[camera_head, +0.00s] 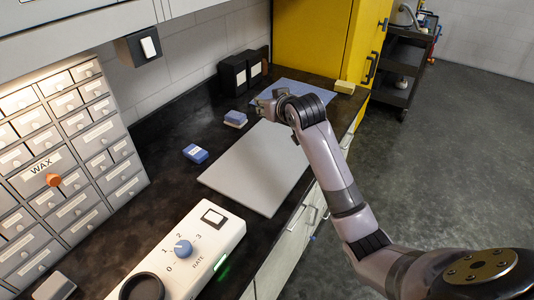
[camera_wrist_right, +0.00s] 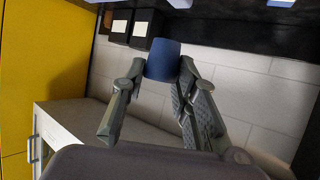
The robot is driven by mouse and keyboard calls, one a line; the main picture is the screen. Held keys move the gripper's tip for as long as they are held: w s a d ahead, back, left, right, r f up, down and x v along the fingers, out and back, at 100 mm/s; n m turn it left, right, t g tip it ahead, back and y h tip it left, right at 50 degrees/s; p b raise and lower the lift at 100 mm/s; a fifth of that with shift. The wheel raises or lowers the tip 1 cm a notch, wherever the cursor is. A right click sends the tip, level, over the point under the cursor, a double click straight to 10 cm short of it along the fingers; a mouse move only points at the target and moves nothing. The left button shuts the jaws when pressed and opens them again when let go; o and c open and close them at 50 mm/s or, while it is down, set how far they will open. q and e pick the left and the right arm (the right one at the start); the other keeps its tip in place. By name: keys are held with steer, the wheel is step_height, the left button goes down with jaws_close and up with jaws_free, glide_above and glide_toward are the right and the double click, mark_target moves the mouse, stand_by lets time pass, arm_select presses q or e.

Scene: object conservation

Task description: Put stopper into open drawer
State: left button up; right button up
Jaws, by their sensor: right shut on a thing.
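My right gripper (camera_head: 272,98) is over the far part of the bench, near the blue mat. In the wrist view my right gripper (camera_wrist_right: 160,75) is shut on a blue, slightly tapered piece (camera_wrist_right: 163,60), which looks like the stopper. In the head view the held piece cannot be made out behind the fingers. A grey cabinet of small drawers (camera_head: 70,150) stands at the left, with an orange knob (camera_head: 53,180) on the WAX drawer. I cannot make out a clearly open drawer in either view. My left gripper is not in view.
A grey board (camera_head: 250,168) lies on the black bench. Blue blocks (camera_head: 195,154) and (camera_head: 235,118), black boxes (camera_head: 233,75) and a white dial unit (camera_head: 190,250) stand around it. A yellow cabinet (camera_head: 312,35) is at the back.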

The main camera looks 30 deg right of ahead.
mark_target(268, 160)
step_height(268, 160, down, 17)
steer(key=shift+f+p, duration=0.1)
steer(key=shift+p, duration=0.55)
steer(key=shift+f, duration=0.15)
steer(key=o, duration=1)
